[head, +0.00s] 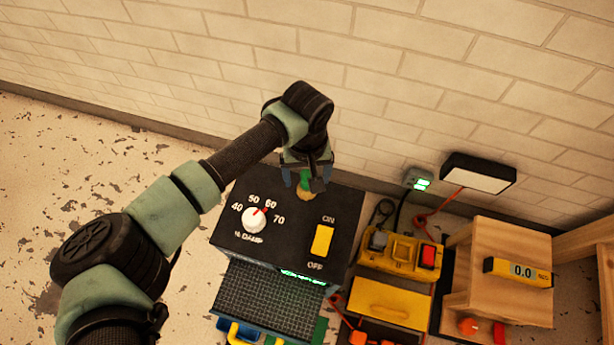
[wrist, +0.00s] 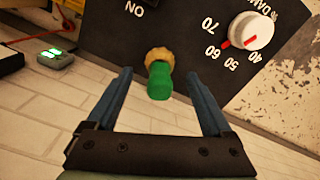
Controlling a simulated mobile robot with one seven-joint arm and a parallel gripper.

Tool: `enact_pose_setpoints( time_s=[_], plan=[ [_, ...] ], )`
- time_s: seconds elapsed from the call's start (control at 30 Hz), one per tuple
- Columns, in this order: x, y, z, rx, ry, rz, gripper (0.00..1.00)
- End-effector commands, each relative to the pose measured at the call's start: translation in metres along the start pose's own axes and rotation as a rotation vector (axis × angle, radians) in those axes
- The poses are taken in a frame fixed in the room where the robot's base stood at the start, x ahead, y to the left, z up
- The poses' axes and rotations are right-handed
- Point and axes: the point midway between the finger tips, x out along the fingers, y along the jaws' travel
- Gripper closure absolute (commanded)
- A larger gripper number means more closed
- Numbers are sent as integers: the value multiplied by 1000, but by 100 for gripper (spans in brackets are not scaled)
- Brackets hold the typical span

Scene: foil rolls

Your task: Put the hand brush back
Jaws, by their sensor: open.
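A small object with a green end (wrist: 160,84) and a tan, bristle-like end (wrist: 158,55) shows at the back edge of the black control box; it looks like the hand brush. In the head view its green part (head: 305,178) is partly hidden by my gripper (head: 306,182). My gripper is open, and its two blue fingers stand apart on either side of the green end in the wrist view (wrist: 158,78). Neither finger appears to touch it. I cannot tell whether it rests on the box or behind it.
The black box (head: 298,230) has a dial (head: 255,218) and a yellow switch (head: 322,240). A grey mesh tray (head: 268,296) lies in front. To the right are a yellow device (head: 400,255), a lamp (head: 478,173) and a wooden stand (head: 505,262). The brick wall is close behind.

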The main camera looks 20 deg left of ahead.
Motion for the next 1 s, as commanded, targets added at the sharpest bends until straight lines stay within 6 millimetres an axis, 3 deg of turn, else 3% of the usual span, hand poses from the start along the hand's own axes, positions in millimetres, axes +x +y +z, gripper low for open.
enact_pose_setpoints(
  time_s=[0.03, 0.2, 0.4, 0.83, 0.93, 1.0],
  plan=[
    [-17, -1, -1, 1, 3, -1, 15],
    [-55, 0, -1, 1, 3, -1, 15],
    [-85, 0, 0, 0, 1, 0, 15],
    [-96, 2, 0, -1, -1, 6, 15],
    [-102, 24, 2, -12, 1, 66, 15],
    [-113, 59, 6, -29, 0, 163, 15]
  ],
)
